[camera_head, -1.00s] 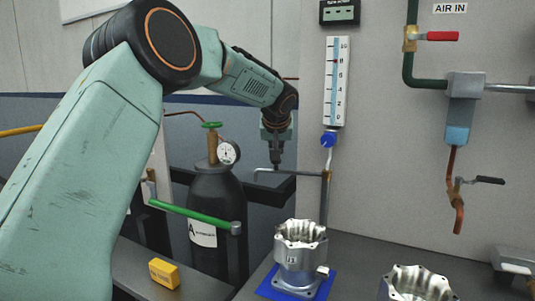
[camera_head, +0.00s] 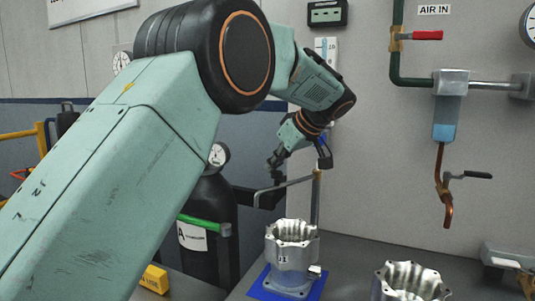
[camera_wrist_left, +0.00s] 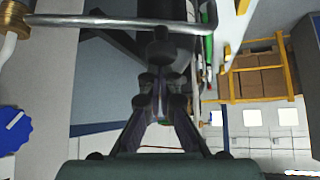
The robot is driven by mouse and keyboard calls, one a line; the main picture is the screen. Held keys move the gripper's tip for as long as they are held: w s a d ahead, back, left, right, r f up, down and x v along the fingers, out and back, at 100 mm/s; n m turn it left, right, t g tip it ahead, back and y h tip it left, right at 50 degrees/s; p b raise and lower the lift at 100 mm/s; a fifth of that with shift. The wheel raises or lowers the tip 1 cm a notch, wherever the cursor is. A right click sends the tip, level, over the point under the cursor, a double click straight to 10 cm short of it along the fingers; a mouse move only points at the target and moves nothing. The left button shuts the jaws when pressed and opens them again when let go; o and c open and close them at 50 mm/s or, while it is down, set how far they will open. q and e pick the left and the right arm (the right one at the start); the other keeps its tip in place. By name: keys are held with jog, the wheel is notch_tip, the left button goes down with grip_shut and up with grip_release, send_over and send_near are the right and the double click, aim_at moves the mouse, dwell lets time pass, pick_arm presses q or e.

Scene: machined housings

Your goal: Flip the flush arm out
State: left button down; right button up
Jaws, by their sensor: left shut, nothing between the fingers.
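The flush arm (camera_head: 287,187) is a thin grey metal tube with a bent-down tip. It reaches left from a brass joint on an upright pipe and slopes down towards its tip. In the left wrist view it crosses the top (camera_wrist_left: 120,21) and bends at the right. My left gripper (camera_head: 273,163) is shut and empty, tilted down-left, just above and behind the tube in the head view. In the wrist view its fingers (camera_wrist_left: 158,88) point up towards the tube; I cannot tell whether they touch it. My right gripper is not in view.
A silver housing (camera_head: 290,245) stands on a blue mat (camera_head: 258,287) below the arm. A second housing (camera_head: 410,282) stands to its right.

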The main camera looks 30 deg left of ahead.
pick_arm(q)
jog(key=s+d+n+g+p, duration=0.1)
jog(key=d+n+g+p, duration=0.2)
jog(key=d+p, duration=0.4)
jog(key=shift+d+n+p, duration=0.15)
jog(key=shift+n+p, duration=0.75)
jog(key=shift+p, duration=0.1)
jog(key=shift+s, duration=0.1)
